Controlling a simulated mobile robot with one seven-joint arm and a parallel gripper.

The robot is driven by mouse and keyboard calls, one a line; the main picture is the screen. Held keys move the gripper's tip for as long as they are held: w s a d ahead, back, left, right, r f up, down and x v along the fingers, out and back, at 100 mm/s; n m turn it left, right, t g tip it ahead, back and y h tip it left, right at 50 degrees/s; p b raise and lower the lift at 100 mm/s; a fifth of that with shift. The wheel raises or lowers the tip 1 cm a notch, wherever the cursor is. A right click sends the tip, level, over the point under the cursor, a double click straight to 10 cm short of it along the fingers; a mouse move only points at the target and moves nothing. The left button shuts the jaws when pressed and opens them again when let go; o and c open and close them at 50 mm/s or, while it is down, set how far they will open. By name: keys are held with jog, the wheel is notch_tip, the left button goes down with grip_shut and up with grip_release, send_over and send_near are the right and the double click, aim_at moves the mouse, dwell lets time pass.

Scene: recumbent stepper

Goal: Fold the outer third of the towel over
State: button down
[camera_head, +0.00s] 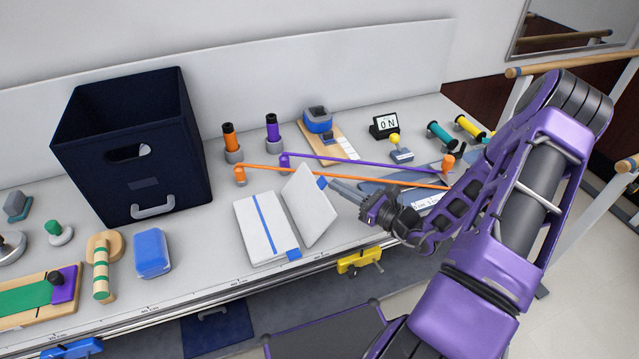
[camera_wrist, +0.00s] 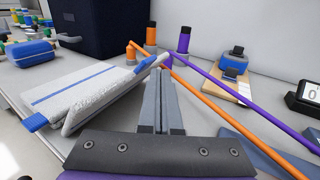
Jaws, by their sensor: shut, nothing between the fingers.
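The white towel (camera_head: 262,228) lies on the bench, with a blue stripe along it and a blue tab (camera_head: 293,254) at its near corner. Its right-hand flap (camera_head: 311,208) stands up at a tilt from the flat part, with another blue tab (camera_head: 322,183) at its upper edge. In the wrist view the flap (camera_wrist: 110,97) rises left of the fingers. My gripper (camera_head: 334,182) is shut and empty at the right of the flap, its tips close to the upper tab. The wrist view also shows the gripper (camera_wrist: 161,72). I cannot tell whether it touches the flap.
An orange rod (camera_head: 350,175) and a purple rod (camera_head: 340,160) run behind the towel and gripper. A dark blue bin (camera_head: 130,150) stands at the left. A blue box (camera_head: 152,252) sits left of the towel. A yellow clamp (camera_head: 360,261) is on the front edge.

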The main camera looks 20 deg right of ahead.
aim_at(323, 193)
jog(key=shift+a+r, duration=0.2)
jog(key=shift+a, duration=0.05)
jog(key=shift+a+r+p, duration=0.35)
jog(key=shift+a+p, duration=0.15)
jog(key=shift+a, duration=0.15)
jog(key=shift+s+a+r, duration=0.15)
jog(key=shift+a+r, duration=1)
jog(key=shift+a, duration=0.2)
jog(key=shift+s+a+r, duration=0.1)
jog(key=shift+a+r, duration=0.3)
jog(key=shift+a, duration=0.45)
jog(key=shift+a+r, duration=0.35)
jog(key=shift+a, duration=0.6)
